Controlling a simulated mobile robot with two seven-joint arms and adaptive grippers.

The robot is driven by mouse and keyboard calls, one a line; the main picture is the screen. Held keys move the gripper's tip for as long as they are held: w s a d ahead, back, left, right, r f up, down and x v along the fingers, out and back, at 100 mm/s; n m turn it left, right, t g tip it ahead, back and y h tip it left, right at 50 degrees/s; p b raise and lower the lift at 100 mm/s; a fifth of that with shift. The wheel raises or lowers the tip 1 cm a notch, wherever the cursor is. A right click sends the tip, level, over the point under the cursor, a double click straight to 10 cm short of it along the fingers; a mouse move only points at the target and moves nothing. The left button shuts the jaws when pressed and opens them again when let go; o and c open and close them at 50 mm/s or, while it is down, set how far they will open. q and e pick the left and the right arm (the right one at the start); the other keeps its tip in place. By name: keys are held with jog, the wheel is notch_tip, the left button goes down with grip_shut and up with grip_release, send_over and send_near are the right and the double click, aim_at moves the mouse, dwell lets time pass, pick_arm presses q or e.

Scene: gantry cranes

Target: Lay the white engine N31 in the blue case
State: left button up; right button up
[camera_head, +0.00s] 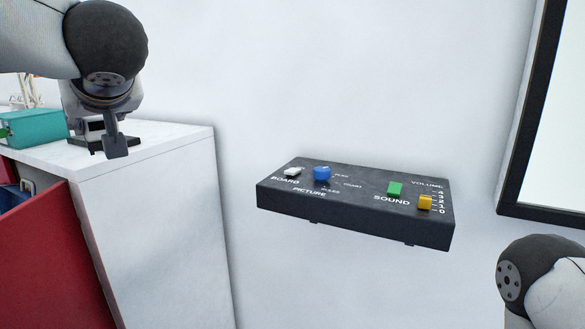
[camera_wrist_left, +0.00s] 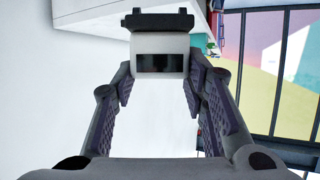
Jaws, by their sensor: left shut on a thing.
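My left gripper (camera_head: 104,138) hangs at the upper left of the head view, over the white cabinet's top. It is shut on a white block with a dark window and a black base (camera_wrist_left: 160,45), which looks like the white engine N31; no label is readable. The block sits between the two fingers in the left wrist view. I cannot tell whether its base touches the cabinet top. A blue thing (camera_head: 14,194) shows behind the red front at the left edge, cut off; it may be the blue case. My right gripper is out of view.
The white cabinet (camera_head: 150,145) stands at left, with a teal box (camera_head: 38,128) on top. A red panel (camera_head: 55,260) stands out in front of it. A black control panel (camera_head: 350,205) with coloured knobs is on the wall. A black-framed board (camera_head: 545,110) is at right.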

pick_arm(q)
jog(key=s+d+f+m+t+h, duration=0.1)
jog(key=d+f+m+t+h, duration=0.1)
jog(key=d+f+m+h, duration=0.2)
jog(key=s+d+f+m+t+h, duration=0.2)
jog(key=d+f+m+h, duration=0.2)
jog(key=d+f, duration=0.6)
notch_tip(320, 180, down, 6)
jog(key=shift+s+r+m+h, duration=0.3)
jog(key=shift+m+h, duration=0.1)
jog(key=shift+h, duration=0.3)
jog(key=shift+f, duration=0.1)
